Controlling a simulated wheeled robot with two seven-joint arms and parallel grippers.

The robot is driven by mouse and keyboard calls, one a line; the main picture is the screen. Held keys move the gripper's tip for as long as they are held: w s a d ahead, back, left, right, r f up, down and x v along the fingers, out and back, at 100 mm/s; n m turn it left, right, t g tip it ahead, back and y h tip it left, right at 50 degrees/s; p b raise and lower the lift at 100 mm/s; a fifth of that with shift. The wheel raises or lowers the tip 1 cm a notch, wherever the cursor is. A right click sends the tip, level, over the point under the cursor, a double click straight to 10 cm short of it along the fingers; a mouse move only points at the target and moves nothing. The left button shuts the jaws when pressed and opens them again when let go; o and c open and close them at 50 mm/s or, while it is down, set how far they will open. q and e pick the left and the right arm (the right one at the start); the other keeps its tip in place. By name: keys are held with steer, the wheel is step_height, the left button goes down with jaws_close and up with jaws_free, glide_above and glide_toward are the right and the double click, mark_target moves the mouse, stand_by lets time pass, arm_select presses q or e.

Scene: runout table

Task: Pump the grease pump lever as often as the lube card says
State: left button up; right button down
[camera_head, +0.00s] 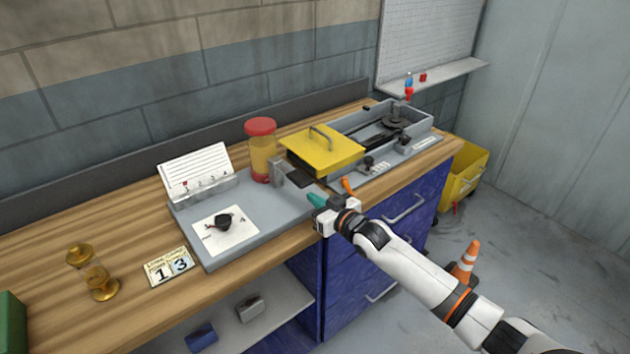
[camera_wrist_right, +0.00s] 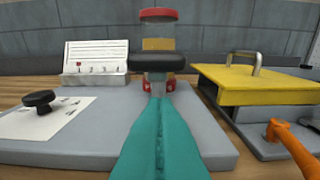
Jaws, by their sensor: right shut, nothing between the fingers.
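The grease pump (camera_head: 261,152) is a yellow cylinder with a red lid at the back of a grey base plate. Its lever has a black end (camera_head: 299,179) pointing towards the front; in the wrist view this black end (camera_wrist_right: 158,62) is just beyond my fingertips. My left gripper is out of view.
A black knob (camera_head: 224,220) sits on a white dial sheet. A red marker (camera_head: 185,184) is on the numbered card holder. A yellow cover (camera_head: 322,152) with a handle and an orange lever (camera_wrist_right: 290,145) are right of the pump. A brass hourglass (camera_head: 93,272) stands left.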

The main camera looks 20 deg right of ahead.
stand_by(0.3)
steer(key=b+v, duration=0.1)
steer(key=v, duration=1.1)
